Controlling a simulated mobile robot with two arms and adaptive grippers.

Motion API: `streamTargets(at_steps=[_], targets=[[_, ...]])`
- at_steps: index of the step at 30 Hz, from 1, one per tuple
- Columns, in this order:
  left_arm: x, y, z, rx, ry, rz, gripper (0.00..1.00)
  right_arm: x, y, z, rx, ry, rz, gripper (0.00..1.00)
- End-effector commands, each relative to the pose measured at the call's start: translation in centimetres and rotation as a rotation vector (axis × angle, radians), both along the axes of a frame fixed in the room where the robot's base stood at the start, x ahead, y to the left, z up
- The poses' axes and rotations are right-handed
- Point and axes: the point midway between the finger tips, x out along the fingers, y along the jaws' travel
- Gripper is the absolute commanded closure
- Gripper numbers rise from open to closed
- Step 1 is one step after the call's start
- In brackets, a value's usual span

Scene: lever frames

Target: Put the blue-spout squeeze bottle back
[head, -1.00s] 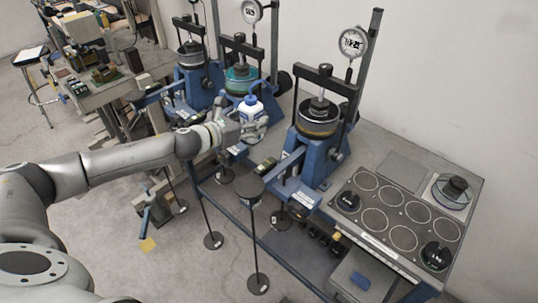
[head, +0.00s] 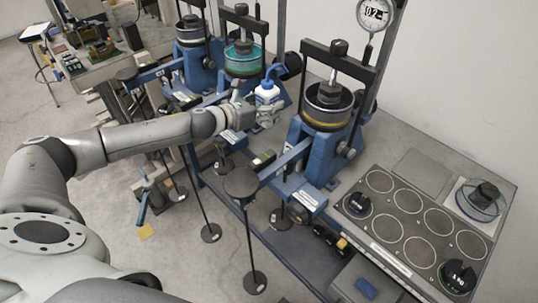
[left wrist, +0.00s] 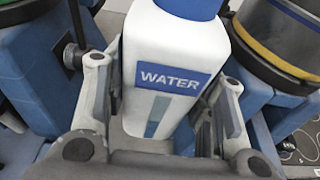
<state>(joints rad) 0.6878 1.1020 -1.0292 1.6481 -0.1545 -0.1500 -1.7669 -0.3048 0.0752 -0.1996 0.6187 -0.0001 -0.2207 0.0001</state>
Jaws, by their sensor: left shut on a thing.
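The squeeze bottle (head: 267,93) is white with a blue cap and a bent blue spout. In the head view it is upright, in front of the gap between the middle and right blue presses. My left gripper (head: 267,113) is shut around its body. In the left wrist view the bottle (left wrist: 160,45) stands between the two fingers, with a blue label reading WATER. Its spout is out of that view. I cannot tell whether its base touches anything. My right gripper is not in view.
The right blue press (head: 328,105) and the middle press (head: 243,60) stand close on either side of the bottle. A dark plate with ring outlines (head: 400,218) bears black weights.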

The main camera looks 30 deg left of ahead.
Motion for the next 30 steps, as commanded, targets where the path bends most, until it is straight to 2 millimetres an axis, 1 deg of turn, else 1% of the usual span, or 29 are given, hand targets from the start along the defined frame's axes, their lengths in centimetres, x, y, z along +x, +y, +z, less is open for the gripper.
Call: streamTargets(at_steps=[1, 3, 6, 8, 11, 18, 26, 30], targets=[[0.0, 0.0, -1.2, -0.001, -0.002, 0.000, 0.64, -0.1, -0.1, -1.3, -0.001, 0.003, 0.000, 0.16], [0.0, 0.0, -2.0, -0.001, -0.002, 0.000, 0.64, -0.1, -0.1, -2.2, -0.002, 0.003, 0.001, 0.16], [0.0, 0.0, -2.7, -0.001, -0.002, 0.000, 0.64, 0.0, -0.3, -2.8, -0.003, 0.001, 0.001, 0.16], [0.1, 0.0, -2.9, -0.001, -0.002, 0.000, 0.64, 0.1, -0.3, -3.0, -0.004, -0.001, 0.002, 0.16], [0.0, -0.1, -3.8, -0.002, 0.000, 0.000, 0.64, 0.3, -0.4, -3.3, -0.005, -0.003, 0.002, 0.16], [0.0, -0.1, -7.9, -0.004, 0.003, 0.001, 0.64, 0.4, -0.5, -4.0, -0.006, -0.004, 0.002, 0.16], [0.0, 0.0, -10.0, -0.003, 0.000, 0.001, 0.64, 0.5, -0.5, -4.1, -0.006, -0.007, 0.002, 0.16], [0.0, -0.1, -12.1, -0.003, 0.002, 0.001, 0.64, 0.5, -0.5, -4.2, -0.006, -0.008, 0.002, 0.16]])
